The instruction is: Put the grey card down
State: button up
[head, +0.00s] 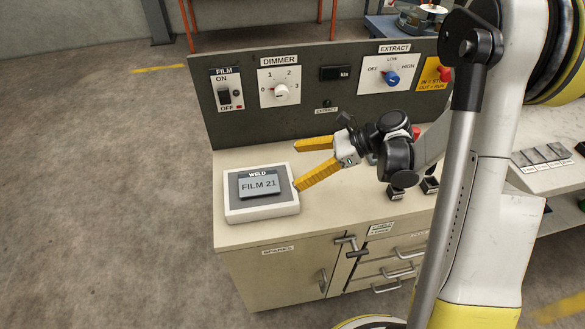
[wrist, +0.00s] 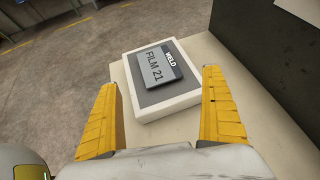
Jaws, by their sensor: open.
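The grey card (head: 259,185), lettered "FILM 21", lies on the dark face of a white-framed block marked "WELD" (head: 283,208) on the cabinet top. It sits a little askew on the dark face. In the wrist view the card (wrist: 157,73) lies ahead of the fingers, with the white block (wrist: 160,106) around it. My gripper (head: 305,165) is open, with its yellow fingers apart, just right of the block. In the wrist view my gripper (wrist: 158,90) has nothing between its fingertips, and the card is clear of both fingers.
The cabinet top (head: 240,160) has bare room behind the block. An upright dark panel (head: 310,120) with a FILM switch (head: 224,92), a dimmer knob (head: 281,92) and a blue extract knob (head: 391,79) stands at the back. Small cards (head: 540,155) lie on a shelf at the right.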

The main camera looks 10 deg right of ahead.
jog(key=w+r+m+t, duration=0.5)
jog(key=r+m+t, duration=0.1)
jog(key=r, duration=0.6)
jog(key=w+r+m+t, duration=0.5)
jog(key=r+m, duration=0.1)
jog(key=r, duration=0.6)
jog(key=s+d+r+m+t+h, duration=0.1)
jog(key=d+r+m+t+h, duration=0.7)
jog(key=m, duration=0.8)
jog(key=s+d+f+m+g+h, duration=0.45)
jog(key=s+m+g+h, duration=0.2)
jog(key=m, duration=0.65)
jog(key=s+a+f+m+g+y, duration=0.1)
jog(key=s+a+f+m+g, duration=0.3)
jog(key=s+f, duration=0.4)
jog(key=s+a+f+m+g+y, duration=0.2)
jog(key=s+a+f+m+g, duration=0.1)
jog(key=s+f+m, duration=0.3)
jog(key=s+f+g, duration=0.1)
jog(key=s+f, duration=0.1)
jog(key=s, duration=0.2)
jog(key=shift+s+a+g, duration=0.25)
jog(key=shift+a+g, duration=0.1)
jog(key=shift+a, duration=0.05)
